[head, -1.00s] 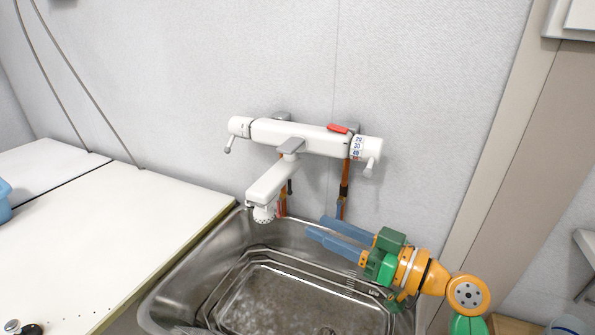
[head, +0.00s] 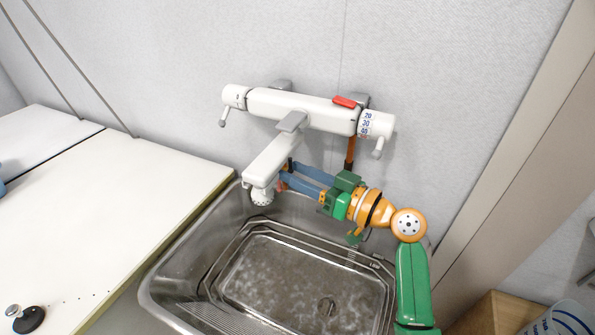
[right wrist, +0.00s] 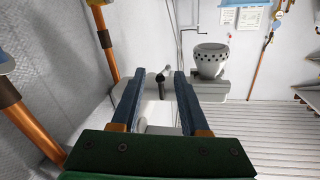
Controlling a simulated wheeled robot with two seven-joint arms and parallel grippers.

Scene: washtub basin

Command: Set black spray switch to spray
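The white faucet spout (head: 275,160) reaches out from the wall tap over the sink, with a round white spray head (head: 262,196) under its end. A small dark lever, which looks like the black spray switch (head: 290,164), shows beside the spout, partly hidden. My right gripper (head: 285,174) comes from the right, its blue fingers close to the spray head. In the right wrist view the fingers (right wrist: 158,80) are apart with nothing clearly between them. The dark switch (right wrist: 162,76) appears in line with the gap; contact cannot be told. The perforated spray head (right wrist: 211,62) is to its right. My left gripper is out of view.
The wall tap (head: 300,110) has handles at both ends and a red button. A metal sink (head: 165,270) lies below, with a white counter (head: 110,215) at left. Copper pipes (right wrist: 30,130) stand close to the right gripper. A bucket (head: 562,322) is at lower right.

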